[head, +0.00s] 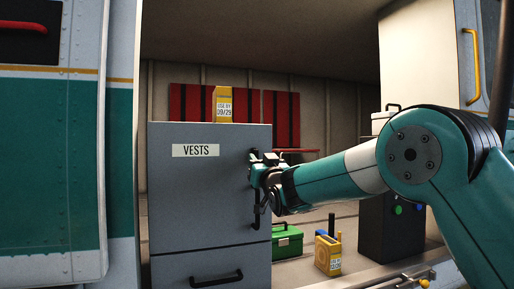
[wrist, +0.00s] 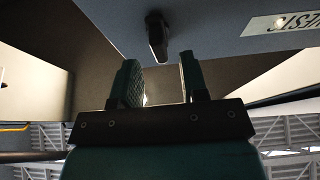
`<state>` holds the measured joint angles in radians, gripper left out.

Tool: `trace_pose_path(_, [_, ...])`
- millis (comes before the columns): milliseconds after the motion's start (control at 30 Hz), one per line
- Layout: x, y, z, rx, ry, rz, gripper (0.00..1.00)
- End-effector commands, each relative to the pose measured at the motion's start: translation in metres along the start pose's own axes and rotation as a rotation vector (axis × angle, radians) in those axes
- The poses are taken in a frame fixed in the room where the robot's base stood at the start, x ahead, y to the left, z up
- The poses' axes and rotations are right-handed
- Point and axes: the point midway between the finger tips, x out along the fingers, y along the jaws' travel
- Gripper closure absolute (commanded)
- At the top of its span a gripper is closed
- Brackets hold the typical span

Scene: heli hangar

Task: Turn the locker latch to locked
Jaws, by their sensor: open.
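The grey locker (head: 185,215) carries a VESTS label (head: 195,151) on its door. The label also shows upside down in the wrist view (wrist: 285,25). The locker latch, a small dark lever (wrist: 157,37), sticks out from the grey door in the wrist view. My gripper (head: 258,167) is at the right edge of the door in the head view, largely covering the latch there. In the wrist view my gripper (wrist: 160,75) is open and empty. Its two fingers point at the door, with the latch just beyond the fingertips, roughly between them; I see no contact.
A dark vertical handle (head: 256,212) is on the door just below my gripper. A yellow box (head: 223,105) stands on the locker. A green case (head: 287,241) and a yellow container (head: 328,254) stand to the right, beneath my arm.

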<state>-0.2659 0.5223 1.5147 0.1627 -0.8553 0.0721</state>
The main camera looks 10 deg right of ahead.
Motion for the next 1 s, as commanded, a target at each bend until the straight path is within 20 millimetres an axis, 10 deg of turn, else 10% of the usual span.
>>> trace_pose_path(567, [0.032,0.0,0.001,-0.001,-0.001,0.0,0.6])
trace_pose_path(767, [0.032,0.0,0.0,-0.001,-0.001,0.0,1.0])
trace_pose_path(1000, [0.032,0.001,0.001,-0.009,0.0,-0.003,1.0])
